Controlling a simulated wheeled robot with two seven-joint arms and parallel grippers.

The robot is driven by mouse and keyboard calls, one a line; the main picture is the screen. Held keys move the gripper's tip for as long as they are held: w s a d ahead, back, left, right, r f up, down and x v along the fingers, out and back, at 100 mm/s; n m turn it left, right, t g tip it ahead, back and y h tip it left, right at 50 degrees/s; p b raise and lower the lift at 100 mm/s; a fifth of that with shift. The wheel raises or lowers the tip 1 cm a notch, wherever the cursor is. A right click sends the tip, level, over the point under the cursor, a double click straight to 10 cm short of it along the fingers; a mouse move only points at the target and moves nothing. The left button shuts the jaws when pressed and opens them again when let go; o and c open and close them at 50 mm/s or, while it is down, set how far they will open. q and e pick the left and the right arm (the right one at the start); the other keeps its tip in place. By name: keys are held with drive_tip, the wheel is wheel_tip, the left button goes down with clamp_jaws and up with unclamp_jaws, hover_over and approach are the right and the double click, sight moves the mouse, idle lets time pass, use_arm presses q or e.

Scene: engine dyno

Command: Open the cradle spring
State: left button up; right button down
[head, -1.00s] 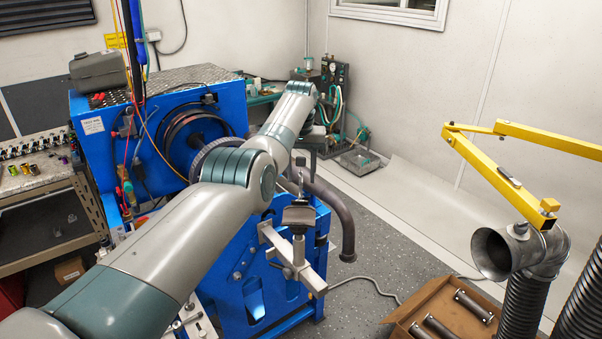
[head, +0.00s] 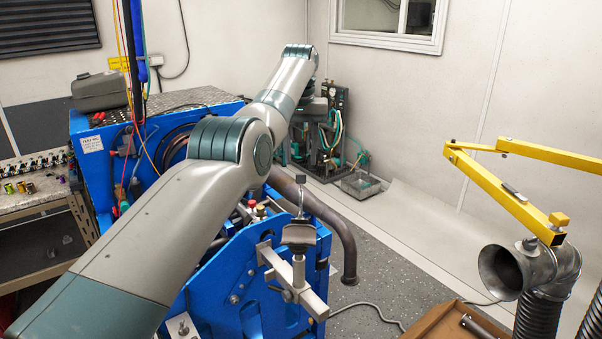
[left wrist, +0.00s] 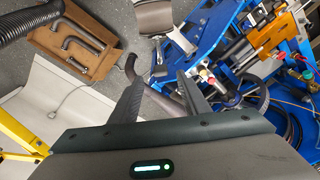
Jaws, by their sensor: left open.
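The cradle (head: 298,235) is a grey curved saddle on a metal post and bracket at the front right corner of the blue dyno frame. A thin upright piece with a dark top (head: 301,190) stands at its back; whether this is the spring, I cannot tell. The saddle also shows at the top of the left wrist view (left wrist: 154,17). My left gripper shows its two dark fingers (left wrist: 160,92) in the left wrist view, open and empty, apart from the cradle. In the head view my left arm reaches over the dyno, far above and beyond the cradle. My right gripper is not seen.
A bent exhaust pipe (head: 345,235) curves down just right of the cradle. A yellow boom (head: 500,185) and a flared extraction duct (head: 500,270) stand at right, near a cardboard box (head: 440,322). Open floor lies between cradle and duct.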

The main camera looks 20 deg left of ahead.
use_arm(q)
drive_tip(key=r, duration=0.1)
drive_tip(key=r+p, duration=0.1)
drive_tip(key=r, duration=0.1)
drive_tip(key=r+p, duration=0.1)
drive_tip(key=r, duration=0.1)
drive_tip(key=shift+s+r, duration=0.2)
drive_tip(key=shift+s, duration=0.1)
drive_tip(key=shift+d, duration=0.1)
